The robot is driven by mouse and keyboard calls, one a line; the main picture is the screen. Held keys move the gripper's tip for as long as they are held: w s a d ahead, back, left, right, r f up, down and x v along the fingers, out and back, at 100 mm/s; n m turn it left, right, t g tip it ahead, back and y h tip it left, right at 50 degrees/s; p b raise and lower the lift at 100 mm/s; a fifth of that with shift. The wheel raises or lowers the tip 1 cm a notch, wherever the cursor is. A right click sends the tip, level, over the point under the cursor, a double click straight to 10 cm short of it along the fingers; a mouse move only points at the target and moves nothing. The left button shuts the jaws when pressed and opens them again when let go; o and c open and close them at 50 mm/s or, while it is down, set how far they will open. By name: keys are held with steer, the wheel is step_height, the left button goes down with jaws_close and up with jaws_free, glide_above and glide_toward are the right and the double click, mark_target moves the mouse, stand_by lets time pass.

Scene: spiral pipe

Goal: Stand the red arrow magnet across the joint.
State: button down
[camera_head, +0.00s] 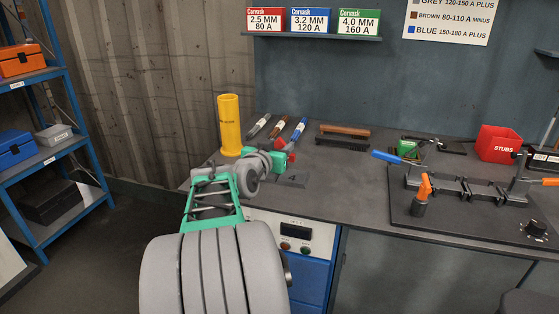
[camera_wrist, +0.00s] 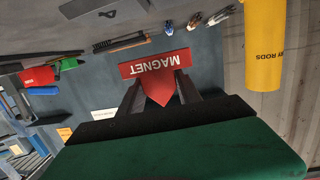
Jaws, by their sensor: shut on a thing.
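The red arrow magnet (camera_wrist: 155,63), lettered MAGNET, is between the two fingers of my gripper (camera_wrist: 160,92) in the wrist view. My gripper is shut on its pointed part, and the lettered bar sticks out beyond the fingertips. In the head view a bit of the red magnet (camera_head: 280,143) shows at my gripper (camera_head: 285,153), over the left part of the bench. The dark pipe in the clamping fixture (camera_head: 466,188) is on the right of the bench, well apart from my gripper. The joint itself is too small to make out.
A yellow rod tube (camera_head: 230,125) stands just left of my gripper. Several rods (camera_head: 281,127) and a brush (camera_head: 344,131) lie behind it. A blue-handled tool (camera_head: 394,157), an orange-topped clamp (camera_head: 423,193) and a red stubs bin (camera_head: 499,144) are to the right. The bench middle is clear.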

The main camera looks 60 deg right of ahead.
steer(key=shift+w+d+f, duration=0.45)
steer(key=shift+d+f, duration=0.1)
steer(key=shift+f, duration=0.2)
step_height(320, 180, down, 3)
steer(key=shift+d+f+b, duration=0.1)
steer(key=shift+f+b, duration=0.1)
steer(key=shift+b, duration=0.1)
steer(key=shift+f+b, duration=0.25)
steer(key=shift+b, duration=0.15)
steer(key=shift+f, duration=0.2)
steer(key=c, duration=0.8)
jaws_free()
steer(key=shift+c, duration=0.2)
